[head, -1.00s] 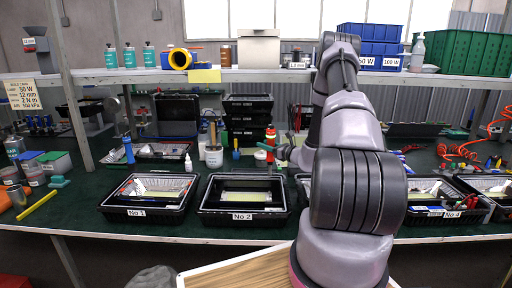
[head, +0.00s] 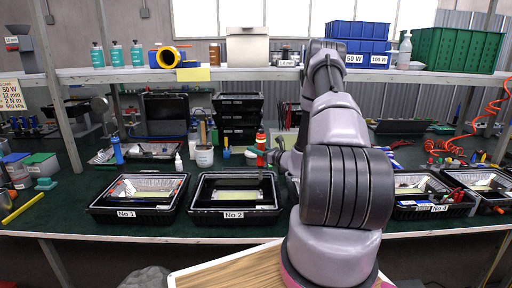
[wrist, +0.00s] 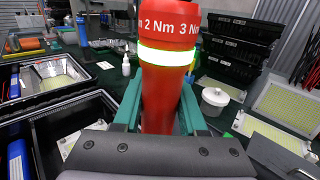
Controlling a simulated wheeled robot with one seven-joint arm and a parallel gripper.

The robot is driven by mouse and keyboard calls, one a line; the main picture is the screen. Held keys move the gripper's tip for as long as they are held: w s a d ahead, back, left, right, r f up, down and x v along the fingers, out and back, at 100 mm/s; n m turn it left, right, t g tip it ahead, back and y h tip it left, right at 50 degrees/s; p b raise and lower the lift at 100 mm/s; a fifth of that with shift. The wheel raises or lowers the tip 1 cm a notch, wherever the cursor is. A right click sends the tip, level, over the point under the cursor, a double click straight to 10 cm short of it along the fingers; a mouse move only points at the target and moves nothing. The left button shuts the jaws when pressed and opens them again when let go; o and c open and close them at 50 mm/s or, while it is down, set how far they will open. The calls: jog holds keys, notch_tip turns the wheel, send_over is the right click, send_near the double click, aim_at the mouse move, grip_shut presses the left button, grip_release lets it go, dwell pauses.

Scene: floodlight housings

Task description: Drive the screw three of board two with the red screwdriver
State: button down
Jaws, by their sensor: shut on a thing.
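My gripper (wrist: 160,115) is shut on the red screwdriver (wrist: 166,90), a thick red handle with a pale band and torque marks reading 2 Nm and 3 Nm. In the head view the red screwdriver (head: 261,143) stands roughly upright above the bench, behind the right part of housing No 2 (head: 237,214). That black housing is open, with a pale yellow board (head: 237,195) inside. The board's screws are too small to tell apart. The screwdriver's tip is hidden in the wrist view.
Housing No 1 (head: 127,213) is to the left and housing No 4 (head: 432,210) to the right; my arm hides what lies between. A white pot (head: 204,156), a small white bottle (head: 179,162) and stacked black housings (head: 240,120) stand behind. A shelf (head: 240,74) runs above.

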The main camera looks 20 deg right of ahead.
jog(key=shift+f, duration=2.4)
jog(key=shift+s+f, duration=0.1)
jog(key=shift+f, duration=0.95)
dwell(1.6)
notch_tip(320, 180, up, 10)
jog(key=shift+f, duration=0.15)
dwell(1.3)
dwell(0.5)
